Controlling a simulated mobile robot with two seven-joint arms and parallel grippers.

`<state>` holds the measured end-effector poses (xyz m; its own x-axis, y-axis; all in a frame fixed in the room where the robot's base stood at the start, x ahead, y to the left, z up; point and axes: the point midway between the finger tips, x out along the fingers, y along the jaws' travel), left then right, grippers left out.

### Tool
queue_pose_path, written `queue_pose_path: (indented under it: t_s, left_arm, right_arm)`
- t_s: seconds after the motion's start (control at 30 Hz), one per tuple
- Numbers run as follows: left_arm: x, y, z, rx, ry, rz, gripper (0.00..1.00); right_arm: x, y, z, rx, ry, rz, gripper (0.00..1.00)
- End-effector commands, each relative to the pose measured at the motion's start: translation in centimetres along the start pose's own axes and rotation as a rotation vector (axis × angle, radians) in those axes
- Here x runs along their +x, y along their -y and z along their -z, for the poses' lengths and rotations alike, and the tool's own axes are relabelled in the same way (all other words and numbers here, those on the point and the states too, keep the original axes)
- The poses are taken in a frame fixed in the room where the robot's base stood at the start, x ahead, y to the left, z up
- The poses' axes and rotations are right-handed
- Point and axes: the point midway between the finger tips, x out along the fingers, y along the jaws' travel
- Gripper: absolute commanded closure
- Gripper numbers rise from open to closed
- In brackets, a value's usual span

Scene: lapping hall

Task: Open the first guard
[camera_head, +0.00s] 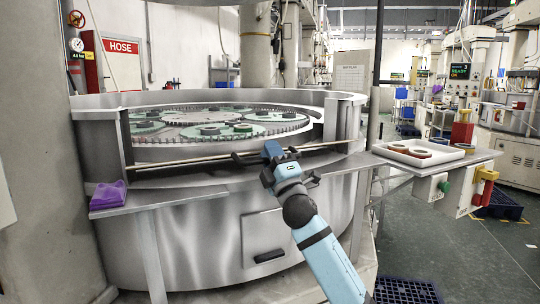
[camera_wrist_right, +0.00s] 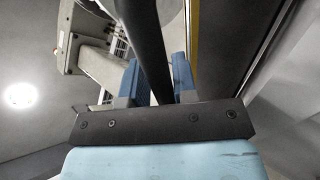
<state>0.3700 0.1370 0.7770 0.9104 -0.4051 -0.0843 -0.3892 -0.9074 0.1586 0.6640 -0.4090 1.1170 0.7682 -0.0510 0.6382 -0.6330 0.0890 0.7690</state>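The round steel machine (camera_head: 205,235) stands in front of me, with its geared plates showing through the opening in its wall. A thin pale rail (camera_head: 180,162) runs across the front of this opening, apparently an edge of the guard. A dark handle (camera_head: 243,157) sits along the rail. My right gripper (camera_head: 272,151) is at the handle. In the right wrist view a dark bar (camera_wrist_right: 148,45) passes between the two blue fingers (camera_wrist_right: 159,82), which look closed around it; the contact is partly hidden. My left gripper is out of view.
A purple cloth (camera_head: 108,195) lies on the left ledge. A white tray (camera_head: 420,151) with ring-shaped parts stands on the right shelf, above a green button (camera_head: 443,186) and a red-yellow switch (camera_head: 485,186). A dark blue crate (camera_head: 405,291) is on the floor at right.

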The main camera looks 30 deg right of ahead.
Motion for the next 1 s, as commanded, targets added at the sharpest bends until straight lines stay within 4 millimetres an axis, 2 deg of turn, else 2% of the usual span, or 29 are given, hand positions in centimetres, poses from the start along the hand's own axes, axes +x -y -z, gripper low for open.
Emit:
queue_pose_path:
  t_s: [0.03, 0.07, 0.67, 0.83, 1.0]
  left_arm:
    - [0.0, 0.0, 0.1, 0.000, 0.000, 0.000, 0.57]
    - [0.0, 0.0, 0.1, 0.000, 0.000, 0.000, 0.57]
    - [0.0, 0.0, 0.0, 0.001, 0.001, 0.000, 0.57]
    - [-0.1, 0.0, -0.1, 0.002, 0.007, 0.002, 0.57]
    - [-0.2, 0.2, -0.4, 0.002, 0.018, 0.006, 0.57]
  right_arm:
    - [0.1, -0.1, 0.0, -0.001, 0.000, -0.002, 0.63]
    - [0.1, -0.1, 0.0, -0.001, 0.000, -0.002, 0.58]
    - [-0.4, 0.1, 0.0, -0.001, 0.001, 0.002, 0.58]
    - [-2.9, 0.1, 0.0, 0.000, 0.001, 0.004, 0.58]
    - [-6.8, 0.1, 0.0, 0.000, 0.002, 0.003, 0.58]
